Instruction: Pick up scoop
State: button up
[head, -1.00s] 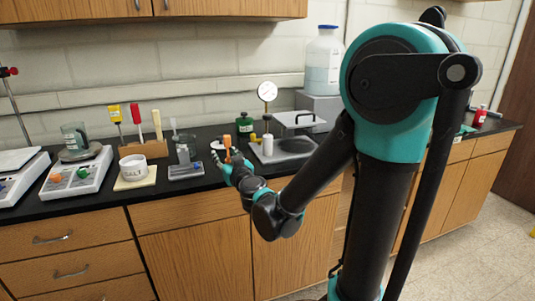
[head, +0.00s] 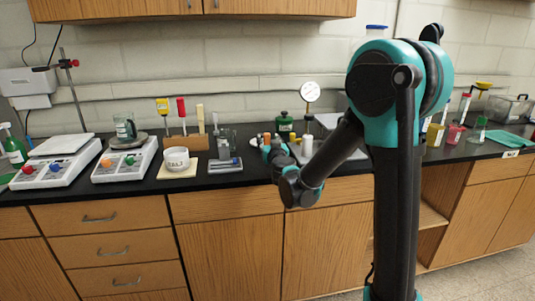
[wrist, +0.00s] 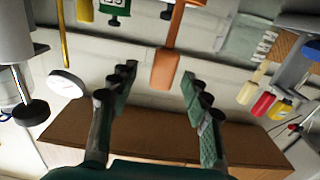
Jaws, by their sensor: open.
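An orange-brown tool (wrist: 165,66) with a broad flat end and a narrower stem shows ahead of my gripper in the wrist view. It may be the scoop's handle, but I cannot tell for sure. My gripper (wrist: 157,80) is open, its two dark fingers apart on either side of this tool's line. No contact shows, and nothing is held. In the head view my gripper (head: 270,147) is small, over the counter's front edge right of the small grey stand. Its fingertips and the tool are hard to make out there.
A wooden block (head: 185,143) with yellow, red and beige handles stands left of the gripper. A white SALT cup (head: 176,160), two balances (head: 122,162) and the grey stand (head: 225,164) are nearby. A gauge (head: 310,92) and green bottle (head: 284,124) stand behind. Cabinets (head: 230,255) front the counter.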

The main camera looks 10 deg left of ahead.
jog(key=shift+x, duration=2.65)
jog(key=shift+a+r, duration=0.1)
jog(key=shift+r, duration=0.05)
jog(key=shift+c, duration=0.6)
grip_shut()
